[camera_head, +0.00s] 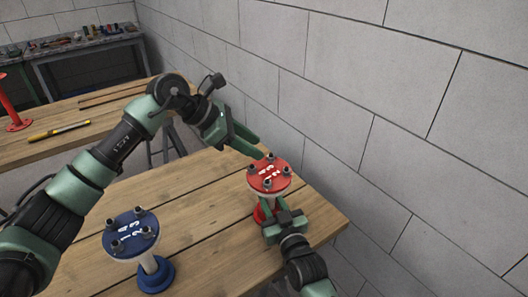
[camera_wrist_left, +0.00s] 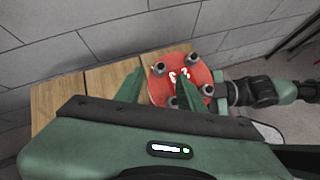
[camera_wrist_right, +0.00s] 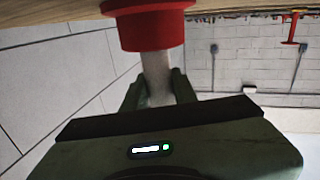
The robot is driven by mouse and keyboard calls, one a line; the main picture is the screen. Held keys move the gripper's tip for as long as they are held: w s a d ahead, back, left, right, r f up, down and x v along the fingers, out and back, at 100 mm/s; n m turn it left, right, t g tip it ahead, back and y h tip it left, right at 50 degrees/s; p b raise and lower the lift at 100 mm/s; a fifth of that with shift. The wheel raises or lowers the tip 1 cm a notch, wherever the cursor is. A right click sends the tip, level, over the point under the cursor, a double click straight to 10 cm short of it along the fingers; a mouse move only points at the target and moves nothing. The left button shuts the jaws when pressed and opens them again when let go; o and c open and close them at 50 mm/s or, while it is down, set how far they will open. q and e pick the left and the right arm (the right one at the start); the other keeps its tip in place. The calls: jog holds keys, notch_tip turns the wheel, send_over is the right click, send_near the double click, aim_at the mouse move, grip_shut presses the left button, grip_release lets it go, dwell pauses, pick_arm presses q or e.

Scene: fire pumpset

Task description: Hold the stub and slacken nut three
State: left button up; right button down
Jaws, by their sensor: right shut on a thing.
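The red stub (camera_head: 269,176) stands upright on the wooden bench near its right corner. Its round red flange carries several dark nuts around white numbers; the flange also shows in the left wrist view (camera_wrist_left: 163,92). I cannot clearly tell which nut is number three. My right gripper (camera_wrist_right: 157,84) is shut on the stub's white stem (camera_wrist_right: 157,66), between flange and red base (camera_wrist_right: 150,28). My left gripper (camera_head: 257,148) is open and empty, just above the flange's far-left side. In the left wrist view its fingers (camera_wrist_left: 160,76) straddle part of the flange, one overlapping the numbers.
A blue stub (camera_head: 131,234) with several nuts stands on the same bench (camera_head: 205,213) at the left. A block wall (camera_head: 330,110) runs close along the right. Another bench behind holds a yellow tool (camera_head: 58,131) and a red stand (camera_head: 14,118).

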aim_at(270, 156)
pick_arm(q)
jog(key=shift+x, duration=2.3)
pick_arm(e)
jog(key=shift+f, duration=0.1)
pick_arm(q)
jog(key=shift+c, duration=0.3)
grip_shut()
jog(key=shift+s+n+t, duration=0.1)
jog(key=shift+n+t, duration=0.7)
jog(key=shift+n, duration=0.2)
jog(key=shift+s+d+n+t+y, duration=0.15)
jog(key=shift+n+t+y, duration=0.4)
jog(key=shift+n, duration=0.45)
jog(key=shift+s+a+n+t+y, duration=0.1)
jog(key=shift+n+t+y, duration=0.25)
jog(key=shift+n+t, duration=0.5)
jog(key=shift+n, duration=0.35)
